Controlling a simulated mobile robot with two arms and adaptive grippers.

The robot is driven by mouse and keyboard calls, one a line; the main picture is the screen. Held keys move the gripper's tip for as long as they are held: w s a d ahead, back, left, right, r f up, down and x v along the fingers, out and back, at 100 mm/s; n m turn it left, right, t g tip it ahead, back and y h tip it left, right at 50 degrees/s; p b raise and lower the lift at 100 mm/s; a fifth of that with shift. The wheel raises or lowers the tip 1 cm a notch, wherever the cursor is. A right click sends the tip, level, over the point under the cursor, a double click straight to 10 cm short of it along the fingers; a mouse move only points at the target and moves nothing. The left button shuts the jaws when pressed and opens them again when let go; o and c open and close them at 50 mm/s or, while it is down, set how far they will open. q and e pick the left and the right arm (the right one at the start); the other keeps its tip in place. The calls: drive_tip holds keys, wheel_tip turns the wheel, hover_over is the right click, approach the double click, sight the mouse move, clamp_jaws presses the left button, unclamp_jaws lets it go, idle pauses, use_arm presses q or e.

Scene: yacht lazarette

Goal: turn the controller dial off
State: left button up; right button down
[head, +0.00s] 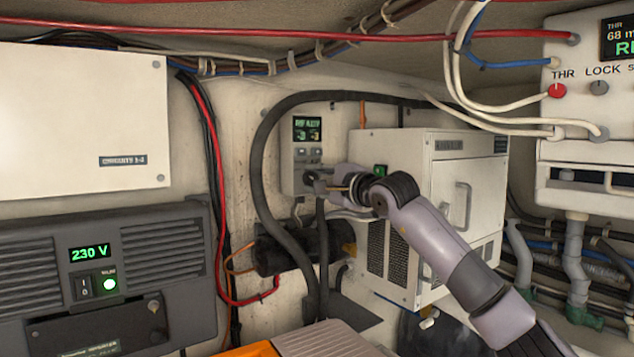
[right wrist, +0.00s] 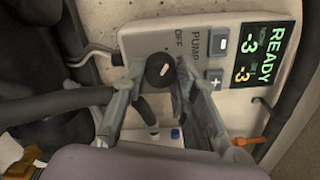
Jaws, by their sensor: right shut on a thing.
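The controller (head: 298,163) is a small grey box on the back wall, with a lit green display above buttons. In the right wrist view its panel (right wrist: 207,38) lies turned on its side, and the display (right wrist: 258,52) reads READY with two -3 values. The black dial (right wrist: 159,71) has a white mark; PUMP and OFF are printed beside it. My right gripper (head: 318,184) reaches the controller's lower part. In the right wrist view its fingers (right wrist: 158,78) are shut on the dial, one on each side. My left gripper is not in view.
A thick black hose (head: 262,135) loops close around the controller's left side. A white cabinet unit (head: 445,175) stands to its right. A dark inverter panel (head: 110,270) reading 230 V is at lower left.

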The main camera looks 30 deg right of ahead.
drive_tip(key=shift+n, duration=0.9)
drive_tip(key=c, duration=1.3)
unclamp_jaws()
drive_tip(key=s, duration=0.4)
drive_tip(key=s+d, duration=0.1)
drive_tip(key=s, duration=0.7)
drive_tip(key=shift+d, duration=0.3)
